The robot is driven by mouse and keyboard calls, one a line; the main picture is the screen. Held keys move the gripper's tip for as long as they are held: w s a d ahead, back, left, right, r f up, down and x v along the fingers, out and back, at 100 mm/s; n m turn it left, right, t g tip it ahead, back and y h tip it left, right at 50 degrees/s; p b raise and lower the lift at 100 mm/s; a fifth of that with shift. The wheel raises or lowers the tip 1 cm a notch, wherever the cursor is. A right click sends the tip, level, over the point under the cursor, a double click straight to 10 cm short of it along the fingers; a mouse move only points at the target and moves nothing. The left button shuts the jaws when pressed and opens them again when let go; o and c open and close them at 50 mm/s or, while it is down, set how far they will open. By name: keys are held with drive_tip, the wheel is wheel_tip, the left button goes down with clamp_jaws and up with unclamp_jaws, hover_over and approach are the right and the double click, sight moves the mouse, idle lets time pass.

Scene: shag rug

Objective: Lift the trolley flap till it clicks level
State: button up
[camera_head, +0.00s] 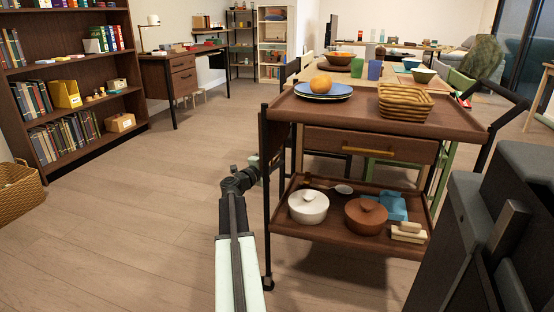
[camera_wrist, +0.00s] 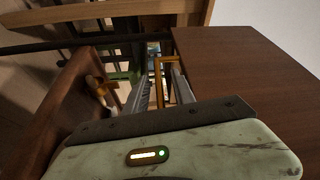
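The brown trolley (camera_head: 400,122) stands right of centre in the head view. At its left end a brown panel, apparently the flap (camera_head: 279,136), hangs down below the top. In the wrist view a broad brown panel (camera_wrist: 250,85), likely the same flap, fills the right side. A brass-coloured bar (camera_wrist: 160,68) shows at its edge; I cannot tell what it belongs to. In the head view my arm reaches the trolley's left end; the fingertips are hidden.
The trolley top holds blue plates with an orange fruit (camera_head: 321,83) and a basket (camera_head: 405,101). Its lower shelf holds a white pot (camera_head: 308,206) and a brown pot (camera_head: 366,215). A dining table stands behind. The floor (camera_head: 130,215) to the left is clear.

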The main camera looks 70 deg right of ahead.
clamp_jaws()
drive_tip(key=shift+a, duration=0.1)
idle(1.3)
